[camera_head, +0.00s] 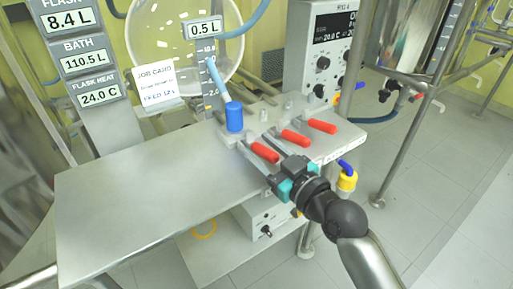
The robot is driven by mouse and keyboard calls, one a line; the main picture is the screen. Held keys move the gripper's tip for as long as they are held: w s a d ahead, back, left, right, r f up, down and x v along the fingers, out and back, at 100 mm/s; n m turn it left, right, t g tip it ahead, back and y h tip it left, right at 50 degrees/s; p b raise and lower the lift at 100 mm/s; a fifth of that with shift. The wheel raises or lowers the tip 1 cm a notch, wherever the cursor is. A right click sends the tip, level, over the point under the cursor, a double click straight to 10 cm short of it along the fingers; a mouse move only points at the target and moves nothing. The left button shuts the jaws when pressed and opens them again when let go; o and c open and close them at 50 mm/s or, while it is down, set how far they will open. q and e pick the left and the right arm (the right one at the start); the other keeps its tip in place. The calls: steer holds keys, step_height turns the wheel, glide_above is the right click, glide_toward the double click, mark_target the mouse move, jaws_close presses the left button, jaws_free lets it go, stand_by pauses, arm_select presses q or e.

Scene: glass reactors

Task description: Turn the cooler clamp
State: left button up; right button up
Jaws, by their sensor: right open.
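Several red-handled levers sit on a metal block (262,112) at the back right of the steel table: a near red handle (265,152), a middle red handle (294,138) and a far red handle (321,126). I cannot tell which one is the cooler clamp. My right gripper (257,146) comes in from the lower right. It is open, with its grey fingers on either side of the near red handle. I cannot tell whether they touch it. My left gripper is not in view.
A blue cylinder (235,117) with a light blue rod stands on the block's left. The steel table (140,200) is bare at the left and front. A control box (322,50) stands behind. A glass vessel (165,35), a job card (158,84) and readouts are at the back left.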

steer(key=shift+w+a, duration=0.45)
steer(key=shift+w, duration=0.1)
jaws_close()
stand_by(1.2)
